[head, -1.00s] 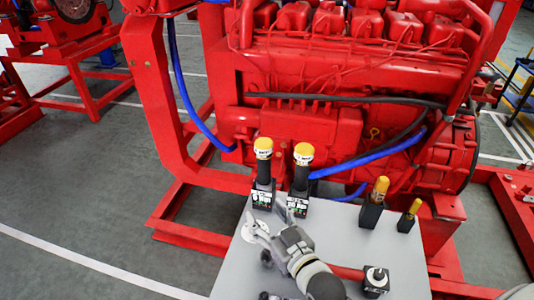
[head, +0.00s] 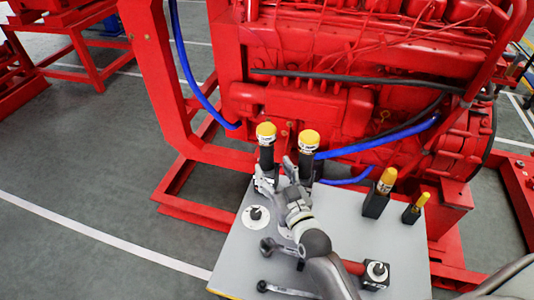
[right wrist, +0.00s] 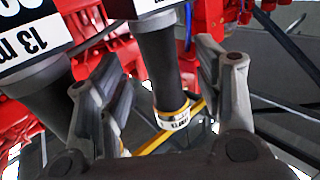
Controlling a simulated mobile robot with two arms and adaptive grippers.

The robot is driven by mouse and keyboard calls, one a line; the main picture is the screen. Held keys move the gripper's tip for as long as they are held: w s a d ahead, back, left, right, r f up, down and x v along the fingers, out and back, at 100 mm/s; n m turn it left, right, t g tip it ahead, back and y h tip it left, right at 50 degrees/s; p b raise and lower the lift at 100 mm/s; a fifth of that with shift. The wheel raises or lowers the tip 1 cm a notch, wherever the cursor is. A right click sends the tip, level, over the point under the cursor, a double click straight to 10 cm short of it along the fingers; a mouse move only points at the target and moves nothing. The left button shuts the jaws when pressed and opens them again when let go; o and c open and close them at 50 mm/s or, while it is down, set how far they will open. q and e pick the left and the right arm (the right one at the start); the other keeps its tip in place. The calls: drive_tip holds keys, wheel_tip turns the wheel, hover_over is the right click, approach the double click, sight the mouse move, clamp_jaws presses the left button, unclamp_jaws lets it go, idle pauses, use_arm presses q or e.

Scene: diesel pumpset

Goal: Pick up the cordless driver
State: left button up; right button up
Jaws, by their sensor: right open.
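Two look-alike upright tools with dark grips and yellow caps stand at the back edge of the grey table. The left one (head: 266,152) and the right one (head: 308,157) could each be the cordless driver; I cannot tell which. My right gripper (head: 277,174) is open right at them, its fingers partly hiding their lower parts. In the right wrist view the open fingers (right wrist: 165,95) appear on either side of one dark grip (right wrist: 160,62) with a yellow end. Contact cannot be told. My left gripper is out of view.
The grey table (head: 225,262) also holds two black holders with yellow tops (head: 377,195) (head: 416,209), a white disc with a black knob (head: 256,218), a black block (head: 376,274) and wrench-like tools (head: 281,248). The red engine (head: 300,105) stands close behind.

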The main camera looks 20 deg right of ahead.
sight(270, 162)
drive_tip(key=shift+w+a+p, duration=0.2)
drive_tip(key=shift+w+p, duration=0.45)
drive_tip(key=shift+w, duration=2.15)
clamp_jaws()
drive_tip(key=shift+r, duration=0.2)
